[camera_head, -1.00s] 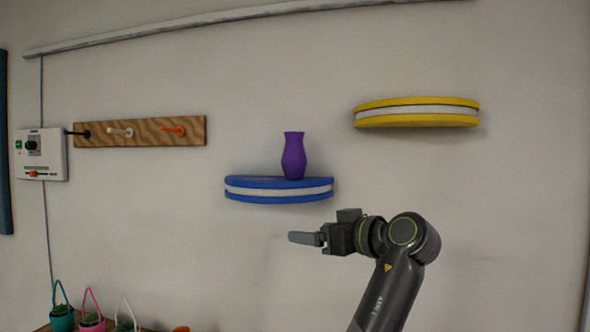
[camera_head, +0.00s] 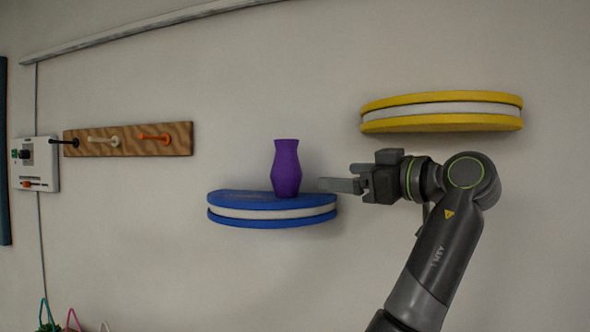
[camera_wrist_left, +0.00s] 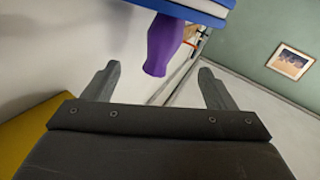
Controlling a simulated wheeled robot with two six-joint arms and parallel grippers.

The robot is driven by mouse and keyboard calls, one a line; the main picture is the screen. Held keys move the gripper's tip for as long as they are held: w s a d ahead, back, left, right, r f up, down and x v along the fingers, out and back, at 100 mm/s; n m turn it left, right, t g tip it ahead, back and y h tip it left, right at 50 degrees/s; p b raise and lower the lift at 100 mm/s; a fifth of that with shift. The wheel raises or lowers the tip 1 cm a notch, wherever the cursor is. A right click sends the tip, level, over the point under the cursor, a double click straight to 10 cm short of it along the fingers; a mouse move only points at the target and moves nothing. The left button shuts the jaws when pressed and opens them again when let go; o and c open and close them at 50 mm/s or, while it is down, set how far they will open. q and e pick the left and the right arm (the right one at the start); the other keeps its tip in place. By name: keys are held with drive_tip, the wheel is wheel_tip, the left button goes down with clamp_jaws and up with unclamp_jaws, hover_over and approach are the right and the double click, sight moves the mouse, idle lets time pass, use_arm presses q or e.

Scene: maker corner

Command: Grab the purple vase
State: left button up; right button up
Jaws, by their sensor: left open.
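The purple vase (camera_head: 287,168) stands upright on the blue round-edged wall shelf (camera_head: 262,214). My left gripper (camera_head: 326,185) is to the right of the vase, at the height of its lower half, with its fingers pointing left toward it. A small gap shows between the fingertips and the vase. In the left wrist view the gripper (camera_wrist_left: 157,82) is open and empty, its two fingers wide apart. The vase (camera_wrist_left: 162,44) appears upside down there, ahead of and between the fingers, under the blue shelf (camera_wrist_left: 196,9). My right gripper is in neither view.
A yellow wall shelf (camera_head: 440,122) hangs above my left gripper, at the right. A wooden peg rail (camera_head: 128,147) and a white switch panel (camera_head: 35,177) are on the wall at the left. The wall between the rail and the vase is clear.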

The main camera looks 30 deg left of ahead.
sight(296, 172)
use_arm(q)
drive_tip(key=a+p, duration=0.1)
drive_tip(key=a, duration=0.2)
drive_tip(key=a+p, duration=0.2)
drive_tip(key=a, duration=0.1)
drive_tip(key=w+a+p, duration=0.1)
drive_tip(key=a, duration=0.1)
drive_tip(key=shift+a+r, duration=0.25)
drive_tip(key=shift+a, duration=0.15)
drive_tip(key=shift+w+a+f+p, duration=0.15)
drive_tip(key=shift+a+p, duration=0.25)
drive_tip(key=shift+a, duration=0.25)
drive_tip(key=shift+a+p, duration=0.15)
drive_tip(key=shift+p, duration=0.2)
drive_tip(key=a+p, duration=0.3)
drive_tip(key=shift+w+a, duration=0.25)
drive_tip(key=shift+w, duration=0.05)
drive_tip(key=shift+a+f+p, duration=0.1)
drive_tip(key=shift+a+p, duration=0.45)
drive_tip(key=shift+a, duration=0.15)
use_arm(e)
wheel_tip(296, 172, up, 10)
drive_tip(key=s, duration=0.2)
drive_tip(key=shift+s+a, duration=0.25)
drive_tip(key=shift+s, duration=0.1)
use_arm(q)
drive_tip(key=shift+w+d, duration=0.1)
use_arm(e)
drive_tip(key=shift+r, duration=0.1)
